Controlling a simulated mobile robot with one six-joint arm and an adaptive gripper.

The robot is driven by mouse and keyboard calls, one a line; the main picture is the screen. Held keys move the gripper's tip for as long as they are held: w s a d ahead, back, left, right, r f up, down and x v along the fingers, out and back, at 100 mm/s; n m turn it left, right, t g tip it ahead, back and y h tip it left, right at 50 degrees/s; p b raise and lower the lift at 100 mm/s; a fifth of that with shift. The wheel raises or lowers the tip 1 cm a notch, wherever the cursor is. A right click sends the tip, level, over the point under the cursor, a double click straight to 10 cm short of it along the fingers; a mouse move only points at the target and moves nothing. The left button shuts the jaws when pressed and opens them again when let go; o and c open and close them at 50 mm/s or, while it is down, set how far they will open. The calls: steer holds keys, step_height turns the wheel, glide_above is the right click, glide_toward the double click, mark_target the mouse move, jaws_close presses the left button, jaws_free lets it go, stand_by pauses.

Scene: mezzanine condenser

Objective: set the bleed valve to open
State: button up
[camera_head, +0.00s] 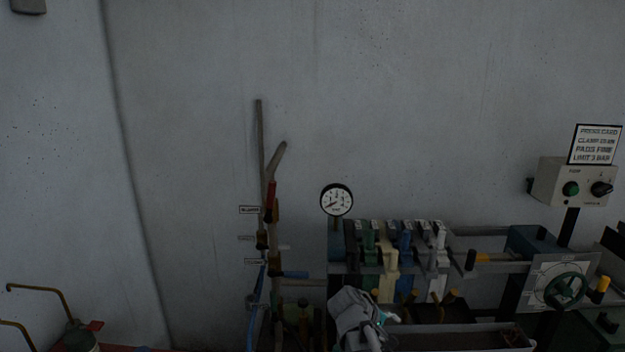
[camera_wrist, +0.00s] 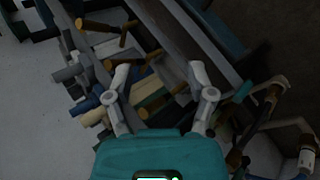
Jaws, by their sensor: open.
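A group of pipes with valves (camera_head: 268,235) stands against the wall left of centre in the head view. My gripper (camera_head: 380,322) is low in the head view, right of these valves and in front of the plate rack. In the wrist view my gripper (camera_wrist: 160,84) is open, with nothing clearly between its fingers.
A rack of coloured plates (camera_head: 400,250) with a round gauge (camera_head: 336,199) stands right of the valves. A green handwheel (camera_head: 566,289), a control box (camera_head: 575,183) and a sign (camera_head: 595,144) are farther right. A grey trough (camera_head: 465,338) lies in front.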

steer(key=s+a+f+m+g+y, duration=0.3)
steer(key=s+f+m+y, duration=0.2)
steer(key=s+y, duration=0.3)
steer(key=s, duration=0.3)
steer(key=shift+s+f+m+y, duration=0.3)
steer(key=shift+f+m, duration=0.1)
